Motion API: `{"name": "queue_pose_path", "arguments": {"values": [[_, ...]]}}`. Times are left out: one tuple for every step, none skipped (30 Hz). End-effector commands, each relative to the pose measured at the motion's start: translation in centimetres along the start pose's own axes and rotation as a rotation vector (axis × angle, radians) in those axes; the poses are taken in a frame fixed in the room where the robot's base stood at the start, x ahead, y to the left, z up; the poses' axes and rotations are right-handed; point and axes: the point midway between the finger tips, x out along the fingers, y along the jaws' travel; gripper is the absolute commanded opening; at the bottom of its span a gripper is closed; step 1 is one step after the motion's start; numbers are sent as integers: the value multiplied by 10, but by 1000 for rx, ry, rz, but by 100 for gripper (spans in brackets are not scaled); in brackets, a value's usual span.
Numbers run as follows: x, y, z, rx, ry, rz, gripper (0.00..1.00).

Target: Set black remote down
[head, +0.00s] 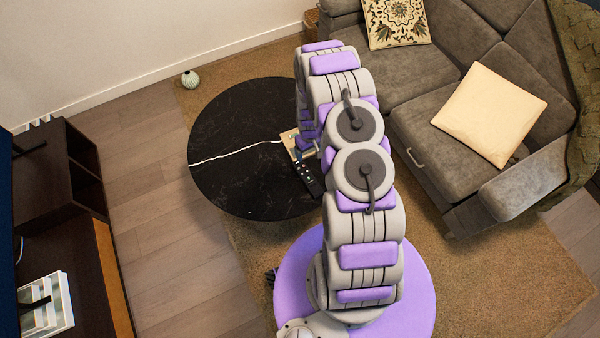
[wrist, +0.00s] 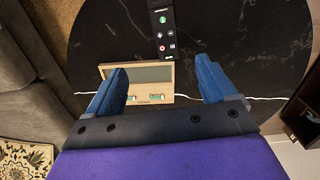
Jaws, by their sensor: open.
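The black remote (head: 308,178) lies on the round black table (head: 240,185), partly beside my arm in the head view. In the wrist view the remote (wrist: 162,30) lies just beyond the fingertips, its near end close to a wooden box; I cannot tell if they touch. My gripper (wrist: 160,72) is open, with its two blue fingers spread wide and nothing held between them. It is above the table and the box. In the head view my arm hides most of the gripper.
A grey sofa (head: 420,110) with cushions stands right of the table. A dark cabinet (head: 75,220) is at left. A small ribbed vase (head: 190,79) stands behind.

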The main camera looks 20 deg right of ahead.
Motion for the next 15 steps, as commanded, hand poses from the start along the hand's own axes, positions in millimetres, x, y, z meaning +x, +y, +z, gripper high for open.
{"name": "queue_pose_path", "arguments": {"values": [[10,0,3,0,-2,-3,85],[14,1,3,-2,0,-4,85],[18,2,4,-3,2,-5,85],[20,2,3,-4,3,-5,85],[22,3,3,-4,5,-5,85],[25,4,3,-4,6,-6,85],[28,5,3,-4,7,-6,85],[32,5,3,-4,7,-7,85],[38,6,3,-4,7,-8,85],[44,6,3,-4,6,-8,85],[50,5,4,-5,5,-9,85],[59,4,4,-6,3,-9,85],[65,4,4,-5,2,-9,85],[71,4,4,-5,3,-8,85],[78,3,4,-4,3,-7,85]]}}
